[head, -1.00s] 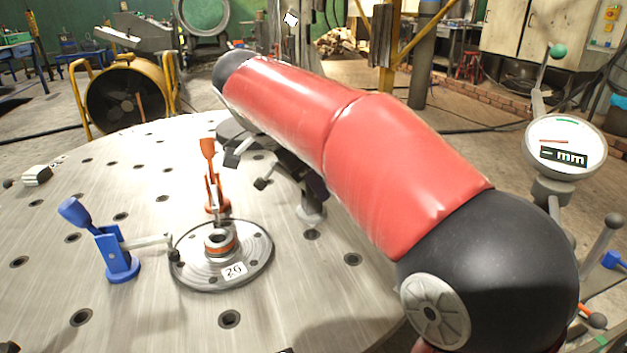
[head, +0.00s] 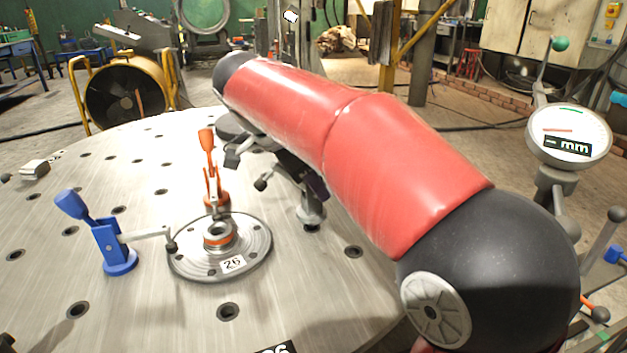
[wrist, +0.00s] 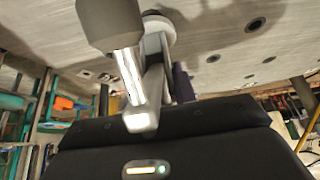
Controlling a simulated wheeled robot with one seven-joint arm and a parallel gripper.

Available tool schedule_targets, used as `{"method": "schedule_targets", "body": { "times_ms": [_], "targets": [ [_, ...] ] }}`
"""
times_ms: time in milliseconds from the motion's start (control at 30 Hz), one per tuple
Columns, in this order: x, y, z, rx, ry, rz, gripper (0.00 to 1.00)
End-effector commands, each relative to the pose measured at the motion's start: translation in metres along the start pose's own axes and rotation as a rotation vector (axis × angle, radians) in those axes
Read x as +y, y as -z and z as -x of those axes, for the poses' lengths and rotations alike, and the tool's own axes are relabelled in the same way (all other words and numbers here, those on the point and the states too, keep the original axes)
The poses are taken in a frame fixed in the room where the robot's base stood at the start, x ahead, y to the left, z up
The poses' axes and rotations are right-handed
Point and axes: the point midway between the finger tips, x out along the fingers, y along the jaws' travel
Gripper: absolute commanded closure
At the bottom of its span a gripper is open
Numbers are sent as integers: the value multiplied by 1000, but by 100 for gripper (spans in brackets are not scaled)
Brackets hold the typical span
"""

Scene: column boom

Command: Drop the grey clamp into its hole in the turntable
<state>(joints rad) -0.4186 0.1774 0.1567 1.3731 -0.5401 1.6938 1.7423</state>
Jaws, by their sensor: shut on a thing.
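My gripper (head: 290,168) hangs over the turntable (head: 130,240), mostly hidden behind my red arm. It is shut on the grey clamp, whose grey round base (head: 311,213) shows below it, very low over the turntable. The hole under the base is largely hidden, and I cannot tell whether the base is inside it. In the wrist view the clamp's grey handle (wrist: 110,22) and bright metal rod stand above my black gripper body. An orange clamp (head: 214,175) and a blue clamp (head: 108,235) stand upright beside a round flanged part (head: 230,262) on the turntable.
A dial gauge (head: 570,133) marked mm stands at the right. A small metal block (head: 34,168) lies at the turntable's left edge. A yellow fan (head: 122,98) stands on the floor behind. Open holes dot the turntable, and its front left is mostly bare.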

Motion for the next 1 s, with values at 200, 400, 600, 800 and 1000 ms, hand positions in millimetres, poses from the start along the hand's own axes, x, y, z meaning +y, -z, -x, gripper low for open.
{"method": "schedule_targets", "body": {
  "times_ms": [200,400,600,800,1000],
  "targets": [
    [0,-3,-6,0,2,-1,96],
    [0,-6,-11,0,2,-1,96],
    [0,-9,-16,0,2,-1,96],
    [0,-12,-20,1,1,-1,96],
    [0,-14,-25,1,1,-1,96]
  ]
}}
